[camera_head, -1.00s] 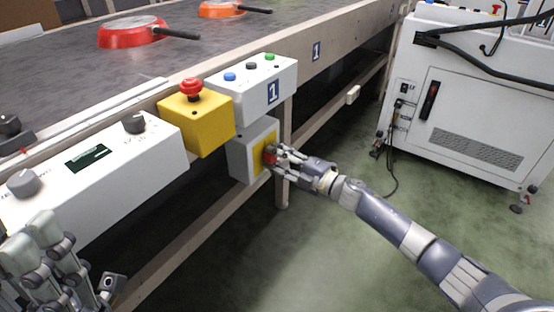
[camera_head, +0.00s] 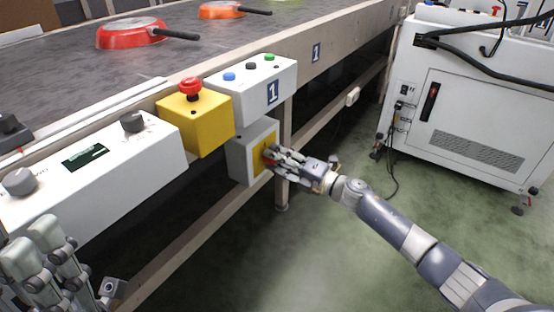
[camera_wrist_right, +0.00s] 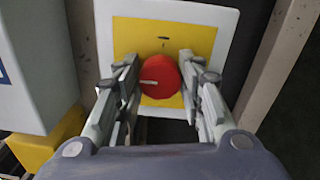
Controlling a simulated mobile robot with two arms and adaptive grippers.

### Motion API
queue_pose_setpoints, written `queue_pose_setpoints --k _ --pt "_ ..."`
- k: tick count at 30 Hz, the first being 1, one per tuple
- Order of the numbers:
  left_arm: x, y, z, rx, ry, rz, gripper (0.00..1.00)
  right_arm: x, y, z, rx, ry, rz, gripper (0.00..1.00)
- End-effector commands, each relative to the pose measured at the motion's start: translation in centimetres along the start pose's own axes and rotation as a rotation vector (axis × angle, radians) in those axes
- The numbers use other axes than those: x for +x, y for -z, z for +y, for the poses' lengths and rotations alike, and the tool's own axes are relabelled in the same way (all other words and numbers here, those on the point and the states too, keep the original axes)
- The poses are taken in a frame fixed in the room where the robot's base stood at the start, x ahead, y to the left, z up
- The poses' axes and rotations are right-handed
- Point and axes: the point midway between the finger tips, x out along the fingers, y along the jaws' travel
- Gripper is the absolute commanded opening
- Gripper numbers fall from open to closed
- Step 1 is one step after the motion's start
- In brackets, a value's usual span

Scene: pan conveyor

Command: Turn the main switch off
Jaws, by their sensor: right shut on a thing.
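The main switch is a round red knob (camera_wrist_right: 160,77) on a yellow plate (camera_wrist_right: 135,38) on a light grey box (camera_head: 240,162) under the conveyor's edge. In the wrist view a short white mark on the knob points left. A small dark mark sits on the plate above the knob. My right gripper (camera_head: 275,155) is shut on the knob, one finger on each side. In the head view its fingers hide most of the knob. My left gripper (camera_head: 50,258) is at the lower left, partly cut off, away from the switch; its opening is unclear.
A yellow box with a red emergency button (camera_head: 191,87) and a white button box (camera_head: 252,90) sit just above the switch. A white control panel (camera_head: 95,165) is at left. Pans (camera_head: 132,35) rest on the conveyor (camera_head: 75,73). A white cabinet (camera_head: 465,110) stands right. The floor between is clear.

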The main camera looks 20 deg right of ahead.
Motion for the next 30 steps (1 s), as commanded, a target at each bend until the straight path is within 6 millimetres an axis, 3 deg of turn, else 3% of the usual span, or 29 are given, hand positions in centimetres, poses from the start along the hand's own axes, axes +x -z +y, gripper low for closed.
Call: queue_pose_setpoints --k 3,4,6,19,30 --pt "0.0 0.0 0.0 0.000 0.000 0.000 0.40 0.0 0.2 -0.2 -0.001 0.002 0.005 0.12" --pt "0.0 0.0 0.0 0.000 0.000 0.000 0.40 0.0 0.2 -0.2 -0.001 0.002 0.005 0.43" --pt "0.0 0.0 0.0 0.000 0.000 0.000 0.40 0.0 0.2 -0.2 -0.001 0.002 0.005 0.56" --pt "0.2 0.2 -0.1 0.002 0.000 0.010 0.40 -0.6 0.0 -0.1 0.000 0.002 0.001 0.56" --pt "0.1 0.1 0.0 0.001 0.000 0.005 0.40 -7.3 0.1 -0.3 0.001 0.005 0.002 0.56"
